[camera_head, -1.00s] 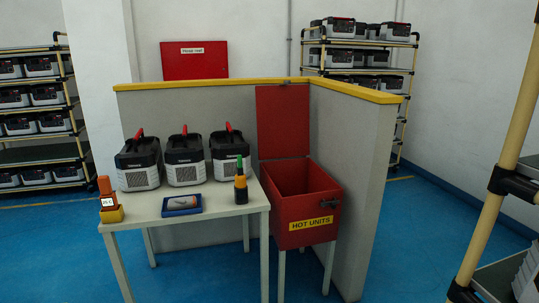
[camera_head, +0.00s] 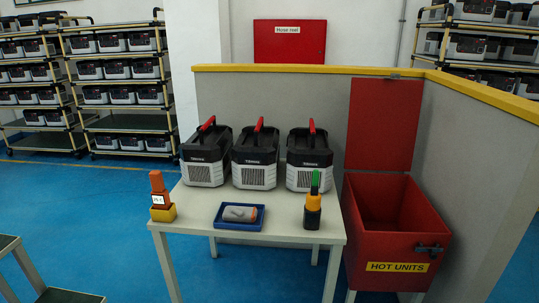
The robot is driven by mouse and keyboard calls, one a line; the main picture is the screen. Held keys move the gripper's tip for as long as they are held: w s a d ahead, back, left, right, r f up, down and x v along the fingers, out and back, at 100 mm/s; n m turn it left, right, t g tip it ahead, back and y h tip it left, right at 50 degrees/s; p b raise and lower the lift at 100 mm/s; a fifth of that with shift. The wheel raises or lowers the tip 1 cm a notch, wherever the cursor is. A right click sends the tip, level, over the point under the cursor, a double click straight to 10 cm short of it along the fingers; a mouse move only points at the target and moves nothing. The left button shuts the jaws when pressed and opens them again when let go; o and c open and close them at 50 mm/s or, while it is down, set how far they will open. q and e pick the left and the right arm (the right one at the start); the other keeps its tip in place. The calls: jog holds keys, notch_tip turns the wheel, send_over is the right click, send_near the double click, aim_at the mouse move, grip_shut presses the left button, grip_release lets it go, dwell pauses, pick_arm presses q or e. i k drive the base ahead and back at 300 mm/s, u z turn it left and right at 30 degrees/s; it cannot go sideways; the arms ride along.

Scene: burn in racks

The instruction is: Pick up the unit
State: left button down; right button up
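Three black and white units with red handles stand upright in a row on a white table (camera_head: 275,233): a left unit (camera_head: 206,157), a middle unit (camera_head: 255,158) and a right unit (camera_head: 309,159). Which one the task means I cannot tell. More units of similar look sit on the racks behind. Neither of my grippers shows in the head view.
An open red HOT UNITS bin (camera_head: 385,245) stands right, before a partition (camera_head: 441,150). Racks (camera_head: 115,80) stand back left.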

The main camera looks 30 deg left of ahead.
aim_at(254, 167)
jog(key=u, duration=0.7)
jog(key=i, duration=1.05)
jog(key=u, duration=1.1)
